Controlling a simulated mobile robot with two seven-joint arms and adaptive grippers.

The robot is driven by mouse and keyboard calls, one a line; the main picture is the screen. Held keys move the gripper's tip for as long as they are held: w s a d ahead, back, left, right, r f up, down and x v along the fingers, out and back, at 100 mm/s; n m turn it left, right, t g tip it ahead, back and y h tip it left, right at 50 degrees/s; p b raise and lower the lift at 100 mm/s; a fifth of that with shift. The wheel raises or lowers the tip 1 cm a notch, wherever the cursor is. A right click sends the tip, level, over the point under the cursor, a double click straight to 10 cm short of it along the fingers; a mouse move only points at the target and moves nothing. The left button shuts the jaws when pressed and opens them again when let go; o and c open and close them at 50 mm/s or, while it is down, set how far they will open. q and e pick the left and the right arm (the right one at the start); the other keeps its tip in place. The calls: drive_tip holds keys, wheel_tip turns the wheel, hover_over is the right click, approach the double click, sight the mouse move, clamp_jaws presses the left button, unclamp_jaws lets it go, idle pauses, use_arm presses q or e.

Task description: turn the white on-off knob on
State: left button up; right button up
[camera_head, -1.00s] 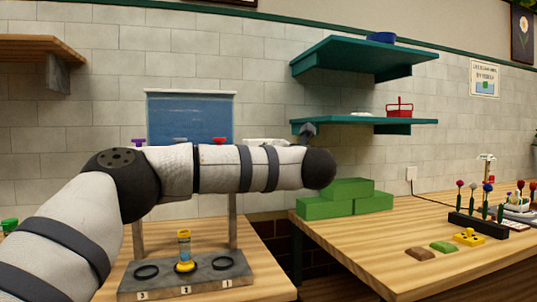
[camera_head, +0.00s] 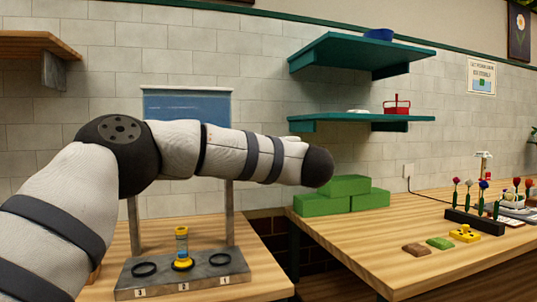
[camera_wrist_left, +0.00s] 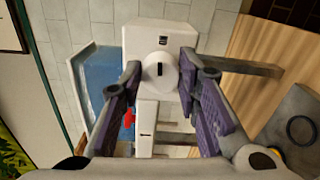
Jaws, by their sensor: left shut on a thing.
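The white on-off knob (camera_wrist_left: 151,71) is in the left wrist view, round with a short black mark, on the face of a white box (camera_wrist_left: 165,36). The black mark runs up and down in that picture. My left gripper (camera_wrist_left: 160,68) has its two fingers with purple pads on either side of the knob and is shut on it. In the head view my left arm crosses the middle and hides the knob and the gripper. My right gripper is in neither view.
A blue panel (camera_head: 187,104) stands behind my arm. Below, a grey stand (camera_head: 207,280) with rings holds a yellow-capped vial (camera_head: 182,243). Green blocks (camera_head: 323,204) and a flower rack (camera_head: 474,222) are on the right table. Teal shelves (camera_head: 350,50) hang above. A red part (camera_wrist_left: 128,118) is near the left finger.

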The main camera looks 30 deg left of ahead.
use_arm(q)
drive_tip(key=shift+m, duration=0.6)
drive_tip(key=o, duration=1.2)
drive_tip(key=shift+c, duration=0.2)
drive_tip(key=shift+d, duration=0.1)
drive_tip(key=v, duration=1.2)
